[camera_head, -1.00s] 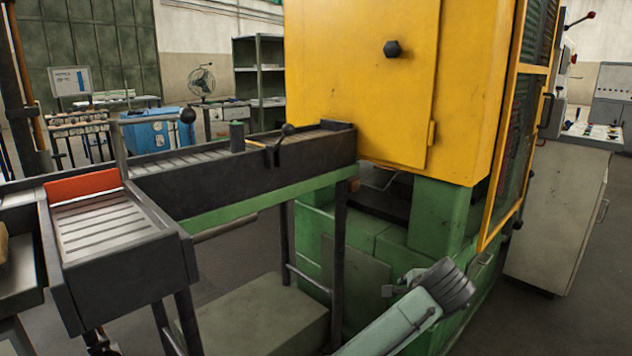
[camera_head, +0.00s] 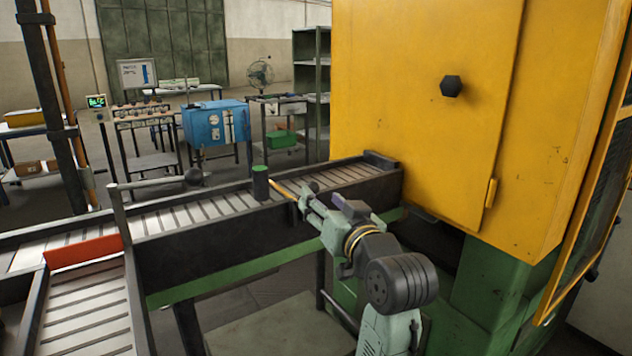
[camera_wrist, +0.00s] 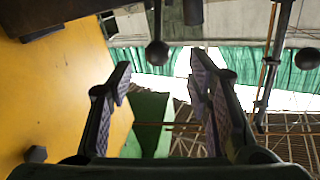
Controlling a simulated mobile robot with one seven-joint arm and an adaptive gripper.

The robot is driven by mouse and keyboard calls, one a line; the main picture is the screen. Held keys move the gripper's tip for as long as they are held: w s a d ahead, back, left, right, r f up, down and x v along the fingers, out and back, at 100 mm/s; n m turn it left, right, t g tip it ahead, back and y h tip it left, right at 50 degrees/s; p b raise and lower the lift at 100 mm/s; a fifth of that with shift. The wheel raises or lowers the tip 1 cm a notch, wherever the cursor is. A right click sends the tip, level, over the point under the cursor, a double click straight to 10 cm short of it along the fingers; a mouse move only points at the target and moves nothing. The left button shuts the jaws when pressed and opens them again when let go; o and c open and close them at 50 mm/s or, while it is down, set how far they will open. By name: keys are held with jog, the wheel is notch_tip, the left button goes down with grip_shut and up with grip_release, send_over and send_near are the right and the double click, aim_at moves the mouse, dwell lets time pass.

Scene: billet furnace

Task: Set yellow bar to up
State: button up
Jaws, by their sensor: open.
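A thin yellow-orange bar (camera_head: 285,190) shows in the head view at the near wall of the roller conveyor, just right of a green post (camera_head: 260,183). My gripper (camera_head: 306,198) is in front of its right end; I cannot tell whether they touch. In the wrist view my gripper's two fingers (camera_wrist: 160,75) stand apart with nothing clearly held between them. A dark ball knob on a lever (camera_wrist: 157,53) shows beyond the fingertips in that view. My gripper partly hides the lever in the head view, so its position is unclear.
The yellow furnace housing (camera_head: 420,90) stands close on the right. A second ball-ended lever (camera_head: 193,177) and a red plate (camera_head: 83,249) are left along the conveyor (camera_head: 225,247). An upright post with an orange rod (camera_head: 57,50) stands far left.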

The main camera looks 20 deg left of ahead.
aim_at(315, 191)
jog(key=p+x, duration=0.1)
jog(key=x, duration=0.5)
jog(key=shift+w+a+p, duration=0.2)
jog(key=shift+w+p, duration=0.1)
jog(key=shift+w, duration=0.1)
jog(key=shift+c, duration=0.6)
grip_shut()
